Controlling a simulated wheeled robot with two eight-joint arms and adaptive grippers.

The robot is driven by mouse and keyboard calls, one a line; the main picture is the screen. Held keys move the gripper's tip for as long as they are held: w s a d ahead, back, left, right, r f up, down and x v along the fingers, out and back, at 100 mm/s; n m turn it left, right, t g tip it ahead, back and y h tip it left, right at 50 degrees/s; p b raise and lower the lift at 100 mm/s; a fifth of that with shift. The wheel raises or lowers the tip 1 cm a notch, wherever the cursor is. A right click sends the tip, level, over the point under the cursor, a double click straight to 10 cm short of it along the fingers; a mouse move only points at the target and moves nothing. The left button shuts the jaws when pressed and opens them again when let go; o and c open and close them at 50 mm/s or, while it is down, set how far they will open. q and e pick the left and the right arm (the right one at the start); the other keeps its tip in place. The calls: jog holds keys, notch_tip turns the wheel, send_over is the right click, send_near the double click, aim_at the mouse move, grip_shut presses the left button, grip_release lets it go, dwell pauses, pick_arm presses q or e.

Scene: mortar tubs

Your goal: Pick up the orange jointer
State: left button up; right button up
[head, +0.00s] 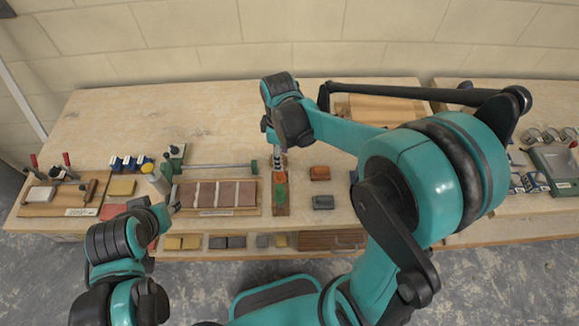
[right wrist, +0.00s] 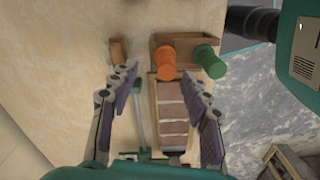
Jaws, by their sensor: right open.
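The orange jointer (right wrist: 166,63) shows its round orange handle at the near wall of a wooden holder (right wrist: 183,42) in the right wrist view. A green-handled one (right wrist: 209,62) is to its right. In the head view the orange handle (head: 281,177) lies just below my right gripper (head: 279,153), with the green handle (head: 281,194) nearer the front. My right gripper is open and empty; its fingers (right wrist: 162,78) are spread on either side of the orange handle in the picture, apparently above it. My left gripper (head: 172,200) is at the front left; its jaw opening is unclear.
A tray with a row of bricks (head: 215,210) lies left of the holder, a long bar clamp (head: 215,166) behind it. A white bottle with a yellow cap (head: 155,180) stands near my left gripper. Orange (head: 320,173) and grey (head: 323,202) blocks lie right. The back-left tabletop is clear.

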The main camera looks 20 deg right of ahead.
aim_at(280, 178)
jog(key=f, duration=0.2)
jog(key=f+b, duration=0.1)
jog(key=f, duration=0.1)
jog(key=a+f+b, duration=0.1)
jog(key=f, duration=0.2)
jog(key=shift+s+f, duration=0.1)
jog(key=shift+s, duration=0.2)
grip_shut()
